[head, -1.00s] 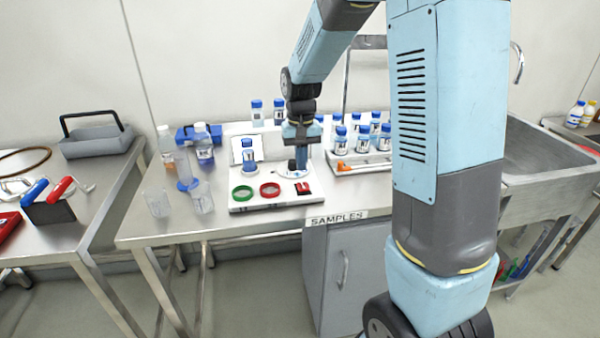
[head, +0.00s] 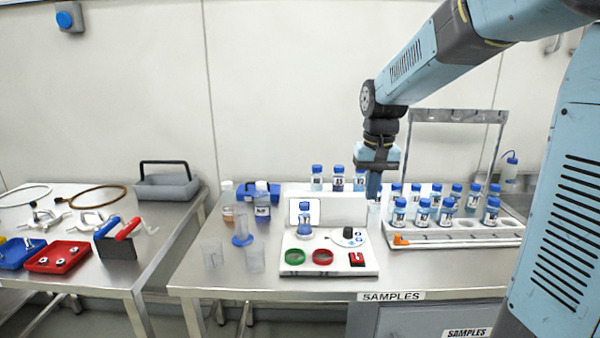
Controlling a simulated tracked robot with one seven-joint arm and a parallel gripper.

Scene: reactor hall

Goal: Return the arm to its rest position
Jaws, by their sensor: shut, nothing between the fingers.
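My gripper (head: 374,190) hangs from my blue and grey arm above the samples table, fingers pointing down. It is shut and empty. It is just behind and right of the white instrument's dial and left of the bottle rack. The white instrument (head: 330,266) stands on the table with a blue-capped bottle (head: 305,218) on its left side, a dial (head: 348,236) on its right, and a green ring (head: 295,256) and a red ring (head: 322,257) in front. The exact gap between fingertips and the things behind cannot be told.
A white rack (head: 460,236) with several blue-capped bottles is right of my gripper, under a metal frame (head: 457,116). Clear beakers (head: 255,259) and bottles stand left of the instrument. A second table (head: 110,278) holds tools and trays. The samples table's front strip is clear.

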